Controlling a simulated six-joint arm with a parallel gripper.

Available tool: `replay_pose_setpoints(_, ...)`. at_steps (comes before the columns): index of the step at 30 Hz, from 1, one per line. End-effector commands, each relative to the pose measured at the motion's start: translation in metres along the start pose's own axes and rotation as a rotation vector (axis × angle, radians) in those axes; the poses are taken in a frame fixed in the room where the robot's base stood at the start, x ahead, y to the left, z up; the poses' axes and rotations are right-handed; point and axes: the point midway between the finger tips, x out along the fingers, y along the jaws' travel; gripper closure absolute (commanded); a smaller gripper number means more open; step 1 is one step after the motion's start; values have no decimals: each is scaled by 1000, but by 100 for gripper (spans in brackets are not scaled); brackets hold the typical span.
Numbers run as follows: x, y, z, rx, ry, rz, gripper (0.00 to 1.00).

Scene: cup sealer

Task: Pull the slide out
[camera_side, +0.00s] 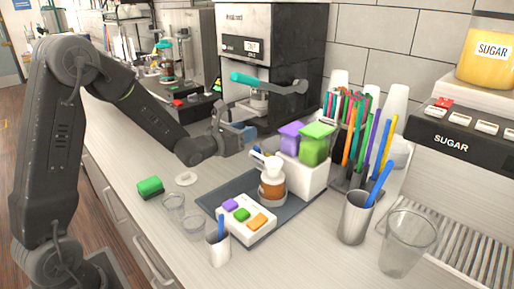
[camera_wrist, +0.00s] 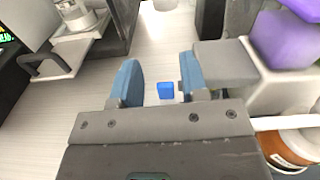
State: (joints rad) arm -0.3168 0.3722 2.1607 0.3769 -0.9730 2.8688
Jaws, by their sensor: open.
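The tall sealer machine (camera_side: 240,18) stands at the back middle in the side view, with a dark side and a teal-ended lever (camera_side: 250,79). A metal cup-holder part (camera_side: 258,103), which looks like the slide, sits low at its front. In the wrist view a metal holder with a flat plate (camera_wrist: 62,58) shows at the upper left. My gripper (camera_side: 243,134) is in front of and below the machine, apart from it. Its blue fingers (camera_wrist: 158,76) are open in the wrist view. A small blue block (camera_wrist: 166,90) shows between them; its distance is unclear.
A dark tray (camera_side: 214,195) holds a white box (camera_side: 308,178) with purple and green blocks, and an amber jar (camera_side: 272,188). A pen rack (camera_side: 352,180), metal cup (camera_side: 354,222) and clear cup (camera_side: 407,245) stand right. Counter left of the tray is partly clear.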

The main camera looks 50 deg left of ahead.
Motion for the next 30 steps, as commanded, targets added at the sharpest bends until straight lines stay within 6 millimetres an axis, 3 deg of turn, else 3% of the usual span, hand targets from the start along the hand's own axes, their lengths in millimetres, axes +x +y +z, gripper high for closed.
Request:
replay_pose_setpoints(8, 2, 3, -19, 62, -19, -9, 60)
replay_pose_setpoints(17, 3, 6, -75, 58, -16, -9, 60)
replay_pose_setpoints(24, 41, 5, -72, 62, -24, -10, 60)
replay_pose_setpoints(30, 52, 5, -71, 61, -23, -9, 60)
